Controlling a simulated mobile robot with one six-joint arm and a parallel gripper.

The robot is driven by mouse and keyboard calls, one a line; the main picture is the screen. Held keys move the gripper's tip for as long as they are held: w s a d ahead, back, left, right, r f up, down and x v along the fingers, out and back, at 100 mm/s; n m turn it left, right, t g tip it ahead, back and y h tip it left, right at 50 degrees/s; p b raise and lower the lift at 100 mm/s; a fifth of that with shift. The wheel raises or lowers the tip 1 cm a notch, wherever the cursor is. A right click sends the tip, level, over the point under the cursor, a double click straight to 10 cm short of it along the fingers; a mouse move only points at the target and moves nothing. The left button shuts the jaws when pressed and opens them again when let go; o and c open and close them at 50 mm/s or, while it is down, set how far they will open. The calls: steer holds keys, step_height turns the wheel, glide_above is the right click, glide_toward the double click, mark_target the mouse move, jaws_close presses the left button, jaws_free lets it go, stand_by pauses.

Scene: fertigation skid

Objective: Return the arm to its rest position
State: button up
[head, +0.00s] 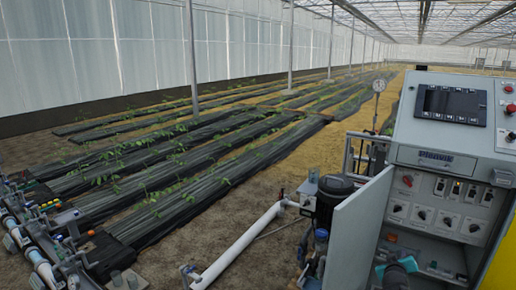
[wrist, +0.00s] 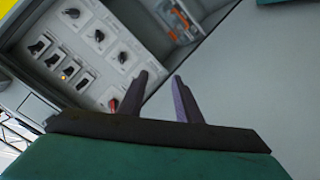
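My gripper (wrist: 160,78) shows in the wrist view with its two dark fingers apart and nothing between them. Behind the fingers is the grey control cabinet, seen tilted, with its switch panel (wrist: 84,50) at the upper left. In the head view the control cabinet (head: 433,160) stands at the right. A teal and dark part of my arm (head: 408,263) shows low in front of its open lower compartment. The fingertips cannot be made out there. I cannot tell whether the gripper touches anything.
The cabinet door (head: 357,235) stands open at the compartment's left. A dark pump motor (head: 333,195) and a white pipe (head: 238,250) are left of it. More pipes and valves (head: 45,245) fill the lower left. Planted beds (head: 190,160) lie beyond, with bare ground between.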

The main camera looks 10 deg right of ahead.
steer(key=s+a+f+g+y, duration=0.2)
steer(key=s+a+f, duration=0.1)
steer(key=a+f, duration=0.55)
steer(key=s+a+f+g+y, duration=0.2)
steer(key=s+a+f+g, duration=0.1)
steer(key=a+f, duration=0.6)
steer(key=s+a+f+g+y, duration=0.15)
steer(key=s+a+f, duration=0.25)
steer(key=a+f, duration=0.45)
steer(key=s+a+f+g+y, duration=0.1)
steer(key=s+a+f+g, duration=0.3)
steer(key=s+a, duration=0.6)
steer(key=s+a+f+g+y, duration=0.2)
steer(key=s+a+f+g, duration=0.3)
steer(key=s, duration=1.1)
steer(key=a+f, duration=0.3)
steer(key=a, duration=0.2)
steer(key=shift+s+f, duration=0.25)
steer(key=shift+f, duration=0.1)
steer(key=shift+y, duration=0.25)
